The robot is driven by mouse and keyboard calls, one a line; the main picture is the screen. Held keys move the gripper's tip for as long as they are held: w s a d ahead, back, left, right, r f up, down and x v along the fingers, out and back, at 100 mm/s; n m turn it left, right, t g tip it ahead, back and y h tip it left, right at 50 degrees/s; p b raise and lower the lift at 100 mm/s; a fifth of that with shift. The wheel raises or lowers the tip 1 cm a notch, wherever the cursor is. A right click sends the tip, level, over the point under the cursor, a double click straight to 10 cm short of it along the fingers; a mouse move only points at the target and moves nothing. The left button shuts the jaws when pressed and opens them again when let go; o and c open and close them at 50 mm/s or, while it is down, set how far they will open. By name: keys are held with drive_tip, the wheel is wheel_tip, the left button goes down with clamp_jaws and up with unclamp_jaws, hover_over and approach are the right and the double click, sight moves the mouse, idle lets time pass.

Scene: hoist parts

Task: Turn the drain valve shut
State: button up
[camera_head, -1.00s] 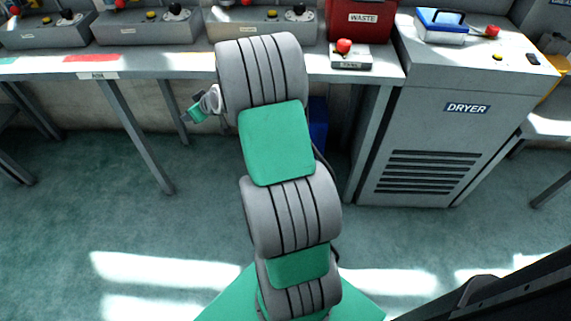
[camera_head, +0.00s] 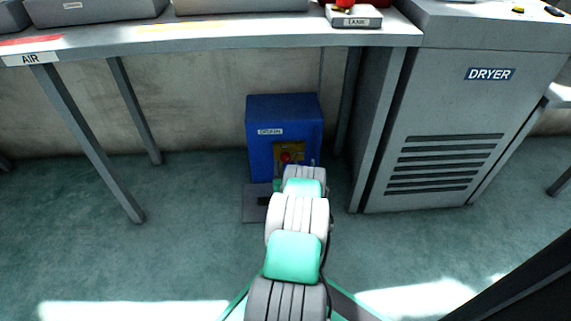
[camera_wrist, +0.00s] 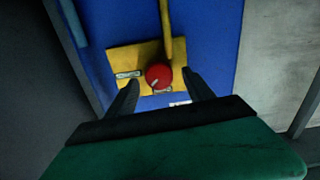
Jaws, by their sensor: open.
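The drain valve is a red round knob (camera_wrist: 159,76) with a pale mark on it, on a yellow plate (camera_wrist: 118,60) on the front of a blue box. In the head view the red knob (camera_head: 286,157) shows just above my arm, on the blue box (camera_head: 283,108) labelled like "DRAIN". In the wrist view my gripper (camera_wrist: 160,84) is open, its two dark fingers on either side of the knob. I cannot tell how far the fingertips are from the plate. In the head view my arm hides the gripper.
The blue box stands on the floor under the bench (camera_head: 200,32). A bench leg (camera_head: 95,150) is to the left and the grey dryer (camera_head: 455,130) to the right. A dark plate (camera_head: 256,203) lies before the box. A yellow pipe (camera_wrist: 165,25) rises above the knob.

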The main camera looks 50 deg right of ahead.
drive_tip(key=shift+b+x, duration=0.3)
drive_tip(key=shift+x, duration=0.95)
drive_tip(key=shift+c, duration=0.4)
clamp_jaws()
drive_tip(key=shift+m, duration=0.4)
drive_tip(key=m, duration=0.3)
drive_tip(key=shift+s+d+m, duration=0.1)
drive_tip(key=shift+m, duration=1.8)
